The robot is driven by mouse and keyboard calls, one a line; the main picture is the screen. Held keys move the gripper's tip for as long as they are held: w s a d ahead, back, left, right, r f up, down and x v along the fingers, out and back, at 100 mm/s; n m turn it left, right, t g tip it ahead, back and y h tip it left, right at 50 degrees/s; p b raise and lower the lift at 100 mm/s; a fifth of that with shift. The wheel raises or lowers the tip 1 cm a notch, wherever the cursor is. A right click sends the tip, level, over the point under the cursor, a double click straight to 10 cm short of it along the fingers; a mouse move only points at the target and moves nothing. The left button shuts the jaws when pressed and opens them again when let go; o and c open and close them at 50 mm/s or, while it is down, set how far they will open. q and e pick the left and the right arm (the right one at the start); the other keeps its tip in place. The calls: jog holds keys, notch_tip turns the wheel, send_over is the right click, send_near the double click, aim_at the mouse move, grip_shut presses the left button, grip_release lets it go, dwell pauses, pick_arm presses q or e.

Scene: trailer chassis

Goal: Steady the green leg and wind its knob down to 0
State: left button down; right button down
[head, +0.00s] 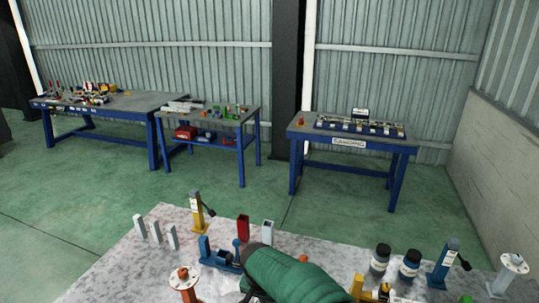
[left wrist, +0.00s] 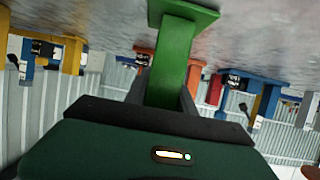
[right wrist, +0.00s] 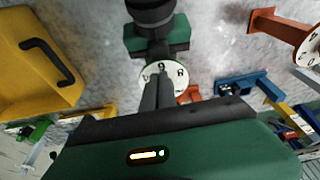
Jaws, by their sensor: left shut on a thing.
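The green leg (left wrist: 172,62) runs between the fingers of my left gripper (left wrist: 165,92) in the left wrist view, its square foot plate on the speckled tabletop. My left gripper is shut on the leg's post. In the right wrist view a white numbered dial (right wrist: 176,71) lies at the fingertips of my right gripper (right wrist: 158,80). The fingers are close together over the dial and hide its knob, so I cannot tell whether they grip it. The dial's setting is not readable. In the head view my green arm covers the leg and both fingertips.
Other legs stand around on the speckled table: a yellow one (head: 196,212), a blue one (head: 441,264), a red tube (head: 243,228) and an orange one with a white dial (right wrist: 262,20). Two dark jars (head: 380,258) stand at the right. Workbenches stand behind, across open floor.

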pick_arm(q)
jog(key=shift+a+f, duration=0.15)
pick_arm(e)
jog(key=shift+d, duration=0.2)
jog(key=shift+s+a+r, duration=0.1)
jog(key=shift+s, duration=0.15)
pick_arm(q)
jog(key=shift+s, duration=0.1)
pick_arm(e)
jog(key=shift+r, duration=0.15)
jog(key=v, duration=0.3)
jog(key=w+v, duration=0.1)
jog(key=v, duration=0.1)
jog(key=shift+r, duration=0.35)
pick_arm(q)
jog(key=c, duration=0.8)
grip_release()
jog(key=shift+o, duration=0.2)
